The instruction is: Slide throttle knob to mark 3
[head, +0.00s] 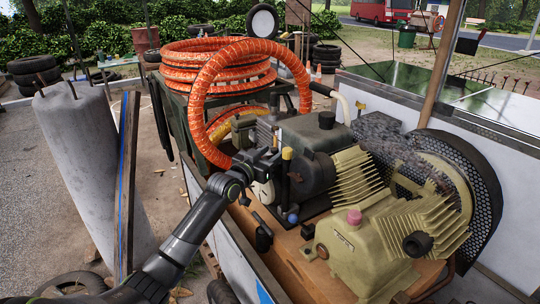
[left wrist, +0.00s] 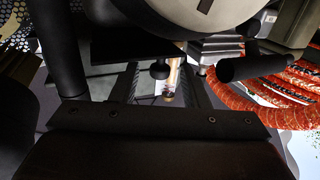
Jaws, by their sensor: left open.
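My left gripper (head: 262,160) is at the engine's left side, below the orange hose loop, close to a black upright post with a yellow cap (head: 287,154). In the left wrist view its two dark fingers (left wrist: 162,88) stand apart. A small black knob (left wrist: 160,70) on a short stem shows between them, with a bright gap behind it. It looks like the throttle knob, but I cannot tell for sure, nor whether the fingers touch it. No scale or mark 3 is readable. My right gripper is not in view.
The engine and tan compressor (head: 370,245) sit on the wooden cart deck, with a black mesh guard (head: 485,190) at right. A coiled orange hose (head: 215,65) is behind the gripper. A black handle (left wrist: 252,66) juts in at right in the wrist view. A concrete pillar (head: 85,165) stands left.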

